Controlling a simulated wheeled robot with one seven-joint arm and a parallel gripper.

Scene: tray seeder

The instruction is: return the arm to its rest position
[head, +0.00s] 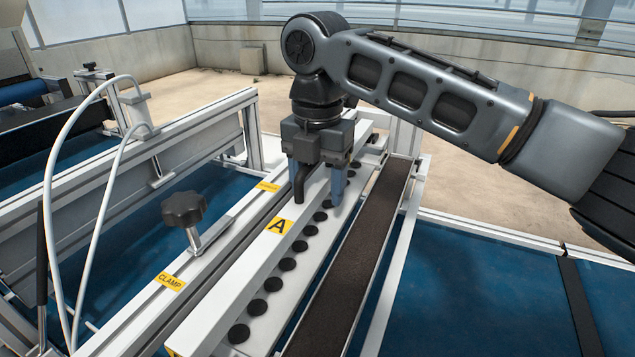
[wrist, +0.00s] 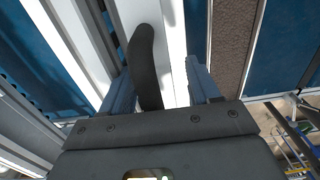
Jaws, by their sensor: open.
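My gripper (head: 316,184) points down over the white rail marked "A" (head: 262,250), near its far end. Its two blue fingers are apart; they also show in the wrist view (wrist: 158,80). A black curved handle (head: 299,186) stands by the left finger. In the wrist view the handle (wrist: 146,65) rises between the fingers, nearer the left one, with a gap to the right one. Whether it touches the left finger I cannot tell. My arm reaches in from the right, bent at the elbow above the rail.
A row of black round cups (head: 272,284) runs along the rail. A dark soil-filled channel (head: 345,285) lies to its right. A black clamp knob (head: 184,209) and white hoses (head: 50,190) stand to the left. Blue surface (head: 480,300) is open at lower right.

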